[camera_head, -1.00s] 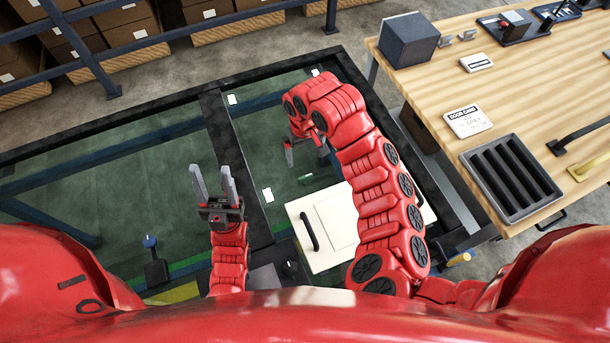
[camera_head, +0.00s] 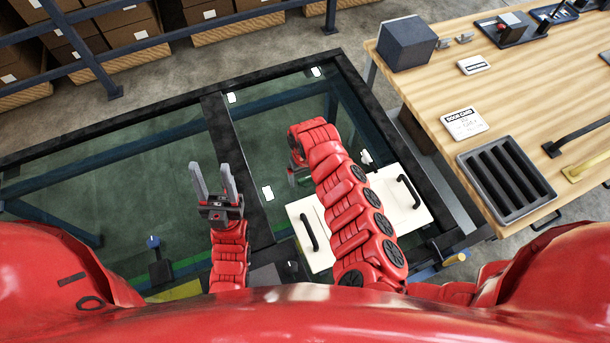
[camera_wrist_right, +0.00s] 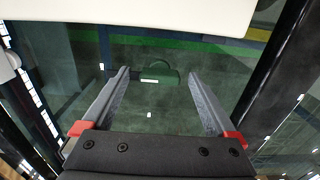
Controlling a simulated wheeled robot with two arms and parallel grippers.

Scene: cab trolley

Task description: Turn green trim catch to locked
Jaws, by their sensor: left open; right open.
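The green trim catch (camera_wrist_right: 162,72) shows in the right wrist view, a small rounded green piece beyond and between the fingertips, with a small white mark just below it. How it is turned I cannot tell. My right gripper (camera_wrist_right: 158,76) is open and empty, its fingers either side of the catch in the picture, apparently not touching it. In the head view, my right arm hides most of the gripper and catch; a sliver of green shows at the catch (camera_head: 303,180). My left gripper (camera_head: 213,182) is open and empty over the glass, left of the dark crossbar.
A cream panel (camera_head: 408,221) with two black handles lies close to the right arm; its edge (camera_wrist_right: 150,12) fills the top of the wrist view. A dark frame (camera_head: 215,125) surrounds the glass. A wooden bench (camera_head: 430,85) with a slotted grey tray (camera_head: 505,177) stands right.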

